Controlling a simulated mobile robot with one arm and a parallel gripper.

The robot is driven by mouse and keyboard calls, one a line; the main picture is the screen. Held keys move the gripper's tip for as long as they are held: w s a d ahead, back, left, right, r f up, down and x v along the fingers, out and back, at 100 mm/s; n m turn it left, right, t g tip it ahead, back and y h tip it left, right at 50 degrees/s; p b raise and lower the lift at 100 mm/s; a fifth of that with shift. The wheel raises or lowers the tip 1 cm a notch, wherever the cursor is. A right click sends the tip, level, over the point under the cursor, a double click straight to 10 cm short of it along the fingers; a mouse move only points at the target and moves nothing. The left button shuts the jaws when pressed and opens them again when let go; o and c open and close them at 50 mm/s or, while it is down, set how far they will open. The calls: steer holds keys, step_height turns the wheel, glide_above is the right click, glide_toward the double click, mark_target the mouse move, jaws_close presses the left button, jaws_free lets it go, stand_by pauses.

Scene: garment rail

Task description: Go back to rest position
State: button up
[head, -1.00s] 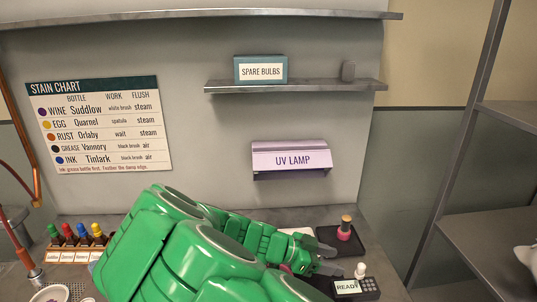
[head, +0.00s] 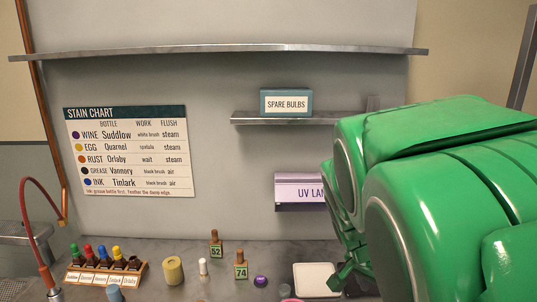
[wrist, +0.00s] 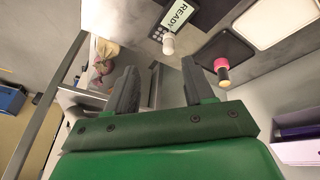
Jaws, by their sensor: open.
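My green arm fills the right side of the head view, and part of my gripper (head: 347,278) shows low beside the white tray. In the wrist view my gripper (wrist: 160,88) has its two grey fingers apart with nothing between them. The fingers appear clear of all of these.
A shelf (head: 290,117) holds the SPARE BULBS box (head: 286,103). The UV LAMP (head: 299,192) is partly hidden by my arm.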

steer(key=s+a+r+n+t+y, duration=0.2)
steer(key=s+r+n+y, duration=0.15)
steer(key=r+n, duration=0.2)
steer(key=s+a+f+n+g, duration=0.2)
steer(key=s+a, duration=0.1)
steer(key=s, duration=0.6)
steer(key=s+a+f+n+g, duration=0.2)
steer(key=s+a+f, duration=0.1)
steer(key=s, duration=0.5)
steer(key=shift+s+g+y, duration=0.3)
steer(key=shift+s+y, duration=0.05)
steer(key=shift+s, duration=0.05)
steer(key=shift+f, duration=0.1)
